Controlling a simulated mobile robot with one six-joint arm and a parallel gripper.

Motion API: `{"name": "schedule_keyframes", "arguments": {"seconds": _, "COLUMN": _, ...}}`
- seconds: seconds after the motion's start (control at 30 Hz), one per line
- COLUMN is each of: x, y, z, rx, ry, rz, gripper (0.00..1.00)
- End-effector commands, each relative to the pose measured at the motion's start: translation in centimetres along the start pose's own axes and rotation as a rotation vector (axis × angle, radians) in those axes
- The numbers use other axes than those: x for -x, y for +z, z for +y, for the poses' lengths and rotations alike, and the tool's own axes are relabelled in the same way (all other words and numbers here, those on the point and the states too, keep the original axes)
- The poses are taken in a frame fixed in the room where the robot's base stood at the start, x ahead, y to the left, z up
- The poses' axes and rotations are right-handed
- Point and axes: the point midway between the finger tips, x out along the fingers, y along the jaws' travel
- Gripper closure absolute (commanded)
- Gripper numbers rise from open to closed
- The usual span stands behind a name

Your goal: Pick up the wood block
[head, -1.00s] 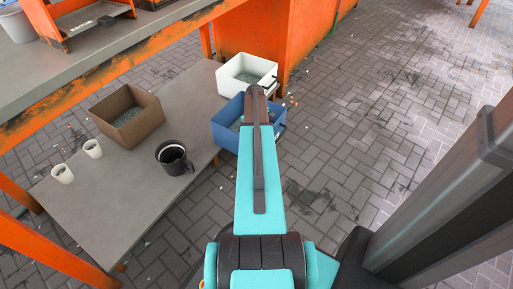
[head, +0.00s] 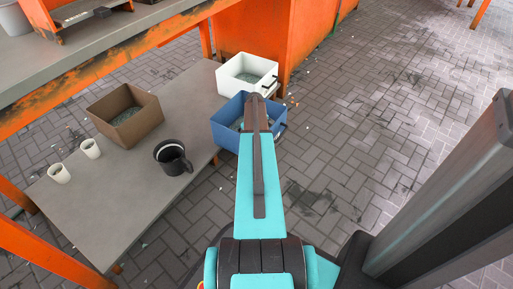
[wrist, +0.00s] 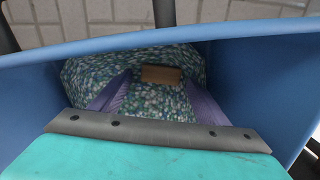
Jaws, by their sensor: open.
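The wood block (wrist: 162,75) is a small brown block lying on the speckled floor inside the blue box (wrist: 262,80). The blue box also shows in the head view (head: 227,134), where my arm covers part of it and the block is not visible. My gripper (wrist: 158,92) is open and empty over the box. Its two purple fingers point down toward the box floor, one on each side, with the block ahead between their tips. I cannot tell how far above the block they are.
A white box (head: 232,83) stands just behind the blue box. A low grey table (head: 110,215) to the left holds a brown box (head: 128,128), a black mug (head: 172,160) and two white cups (head: 59,173). Open brick paving (head: 370,110) lies to the right.

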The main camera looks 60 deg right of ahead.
Motion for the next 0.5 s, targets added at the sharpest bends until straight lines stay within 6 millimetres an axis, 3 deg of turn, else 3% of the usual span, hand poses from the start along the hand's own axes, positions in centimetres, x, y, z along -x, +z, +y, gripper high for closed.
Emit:
{"name": "schedule_keyframes", "arguments": {"seconds": 0.27, "x": 0.01, "y": 0.03, "z": 0.04, "rx": -0.001, "ry": 0.0, "rz": 0.0, "gripper": 0.31}}
{"name": "schedule_keyframes", "arguments": {"seconds": 0.5, "x": 0.01, "y": 0.04, "z": 0.06, "rx": -0.001, "ry": 0.0, "rz": 0.0, "gripper": 0.68}}
